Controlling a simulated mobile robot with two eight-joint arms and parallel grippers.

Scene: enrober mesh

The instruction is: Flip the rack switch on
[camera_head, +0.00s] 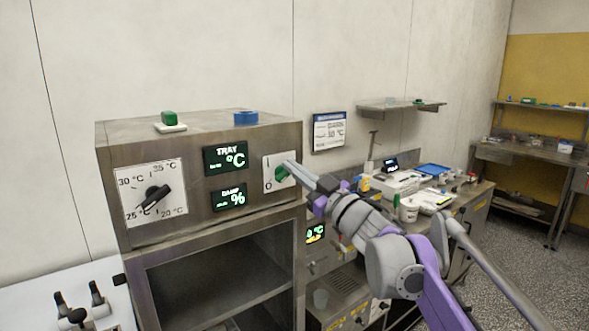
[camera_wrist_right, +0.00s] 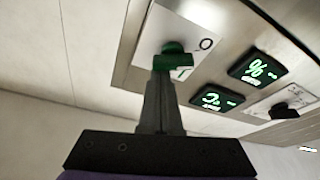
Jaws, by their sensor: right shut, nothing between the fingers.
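In the right wrist view the green knob (camera_wrist_right: 174,58) sits just beyond the fingertips. My right gripper (camera_head: 290,166) is shut and empty, with its tips at the knob; it also shows in the right wrist view (camera_wrist_right: 160,75). The fingers partly cover the knob and plate, so I cannot tell its exact setting or whether they touch. My left gripper is not in view.
The metal cabinet (camera_head: 115,133) also carries a black temperature dial (camera_head: 153,195) and two green-lit displays (camera_head: 226,158). A green item (camera_head: 169,118) and a blue ring (camera_head: 246,118) lie on top. A cluttered bench stands behind my right arm.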

